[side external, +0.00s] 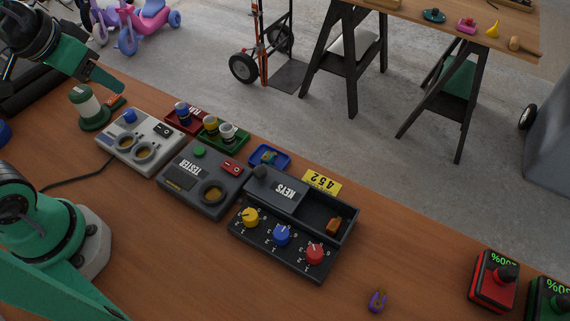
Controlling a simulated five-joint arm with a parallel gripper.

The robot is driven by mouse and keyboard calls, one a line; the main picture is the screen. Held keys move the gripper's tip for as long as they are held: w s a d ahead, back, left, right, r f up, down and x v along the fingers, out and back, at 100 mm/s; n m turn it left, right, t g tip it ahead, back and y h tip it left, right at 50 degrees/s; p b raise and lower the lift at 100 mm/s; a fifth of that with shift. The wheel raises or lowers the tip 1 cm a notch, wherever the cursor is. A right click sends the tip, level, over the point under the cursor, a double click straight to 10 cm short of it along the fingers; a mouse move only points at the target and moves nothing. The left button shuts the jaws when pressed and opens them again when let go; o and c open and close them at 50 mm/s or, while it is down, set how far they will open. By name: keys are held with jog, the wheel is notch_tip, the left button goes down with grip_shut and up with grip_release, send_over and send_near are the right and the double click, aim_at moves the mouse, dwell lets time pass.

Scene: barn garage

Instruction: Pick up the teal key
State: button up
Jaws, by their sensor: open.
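A small teal item (268,156), which looks like the teal key, lies in a small blue tray (285,161) behind the KEYS box (298,192). It is too small for its exact shape to be clear. My gripper (108,82) is at the upper left, raised above the bench, well to the left of the tray. It is open and empty. One long teal finger shows clearly; the other is hard to make out.
The TESTER box (203,184), a light grey box (140,142) and red (186,122) and green (222,133) trays stand between my gripper and the blue tray. A green-and-white canister (87,105) stands below my gripper. The front right bench is mostly clear around a purple item (376,301).

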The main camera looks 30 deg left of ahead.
jog(key=g, duration=0.5)
send_over(267, 156)
jog(key=f, duration=1.5)
jog(key=shift+a+f, duration=0.25)
jog(key=shift+a, duration=0.05)
jog(key=shift+d+f, duration=0.25)
jog(key=shift+f, duration=0.1)
jog(key=shift+f, duration=0.1)
jog(key=shift+f, duration=1.2)
jog(key=shift+f, duration=0.1)
